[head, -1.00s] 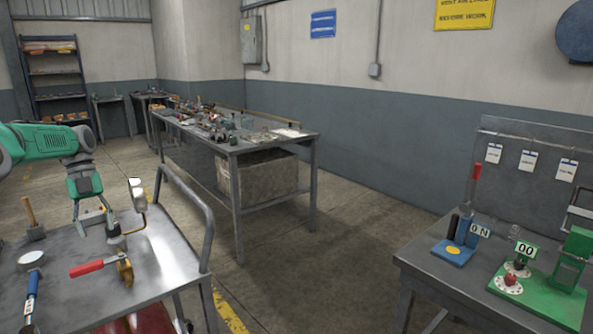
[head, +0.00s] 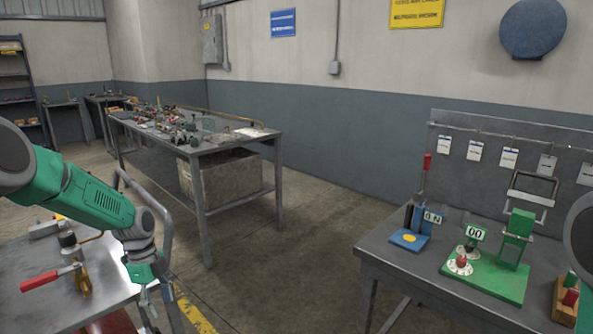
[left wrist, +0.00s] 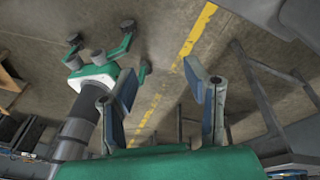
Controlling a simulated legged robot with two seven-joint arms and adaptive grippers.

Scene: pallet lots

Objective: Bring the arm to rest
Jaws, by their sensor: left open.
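My left gripper (head: 158,302) hangs at the lower left in the head view, beside the right edge of the near metal cart (head: 100,275). Its jaws are apart and empty, and the left wrist view shows two separated fingers (left wrist: 165,88) with bare floor between them. My green left arm (head: 95,208) reaches in from the left.
A cluttered table (head: 225,146) stands behind. A right bench (head: 385,250) holds a blue fixture (head: 410,238) and a green fixture (head: 490,275). Floor between is clear.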

